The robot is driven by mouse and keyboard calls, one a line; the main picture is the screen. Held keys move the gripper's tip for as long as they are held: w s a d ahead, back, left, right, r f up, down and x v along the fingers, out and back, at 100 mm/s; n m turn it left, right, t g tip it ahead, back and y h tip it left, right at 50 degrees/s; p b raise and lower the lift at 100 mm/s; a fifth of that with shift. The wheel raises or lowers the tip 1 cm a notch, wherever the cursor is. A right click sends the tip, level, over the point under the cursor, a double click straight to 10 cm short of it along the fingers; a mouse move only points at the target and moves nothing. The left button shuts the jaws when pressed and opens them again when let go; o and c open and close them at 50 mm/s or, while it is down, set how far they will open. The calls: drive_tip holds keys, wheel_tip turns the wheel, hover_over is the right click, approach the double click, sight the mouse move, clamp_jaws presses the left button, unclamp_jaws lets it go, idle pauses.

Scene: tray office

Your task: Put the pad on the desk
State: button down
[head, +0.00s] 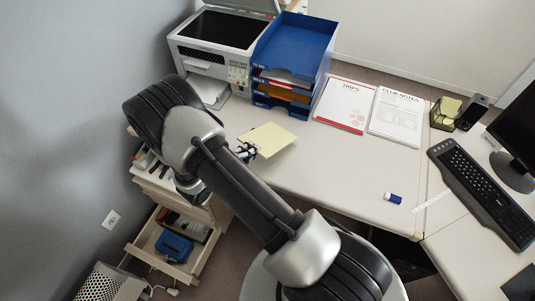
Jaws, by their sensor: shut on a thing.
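The pad (270,137) is a pale yellow rectangle in the head view, left of the middle. My gripper (249,151) is shut on its near left edge, and the rest of the pad sticks out toward the upper right. The desk (335,170) is a light surface, and the pad shows against its left part, in front of the blue trays. I cannot tell whether the pad touches the desk top or is held a little above it. My arm hides part of the desk's left front edge.
A printer (215,32) and blue stacked trays (293,46) stand behind. Two papers, Trips (345,105) and Club Notes (397,115), lie at the back. A blue eraser-like block (393,198), a keyboard (481,192) and an open drawer (146,243) are also in view. The desk's middle is clear.

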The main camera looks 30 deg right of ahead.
drive_tip(key=shift+f+b, duration=1.2)
drive_tip(key=shift+f, duration=0.3)
drive_tip(key=c, duration=1.9)
unclamp_jaws()
drive_tip(key=p+v, duration=0.1)
drive_tip(key=v, duration=0.7)
drive_tip(key=shift+s, duration=0.1)
drive_tip(key=a+r+p, duration=0.1)
drive_tip(key=r, duration=0.1)
drive_tip(key=r+p, duration=0.1)
drive_tip(key=r, duration=0.1)
drive_tip(key=s+a+r+p, duration=0.1)
drive_tip(key=r, duration=0.2)
drive_tip(key=shift+a, duration=0.3)
